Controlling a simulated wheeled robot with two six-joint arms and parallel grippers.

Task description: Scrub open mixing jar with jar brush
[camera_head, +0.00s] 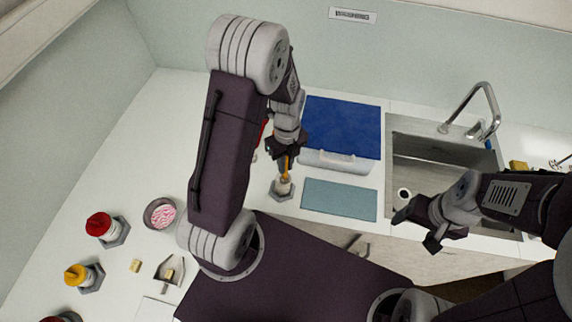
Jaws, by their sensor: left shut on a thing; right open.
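My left gripper (285,155) is shut on the jar brush (285,166), which shows as an orange-yellow handle pointing down. Below it stands the open mixing jar (283,188), small and pale, in a grey hexagonal holder (283,197) on the white counter. The lower end of the brush is at the jar's mouth; how deep it reaches inside is hidden. My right gripper (417,231) is open and empty, in front of the sink at the right and away from the jar.
The sink (440,165) has a tall faucet (487,105). At left stand a red-lidded jar (99,224), a yellow-lidded jar (76,275) and a round bowl (150,222).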

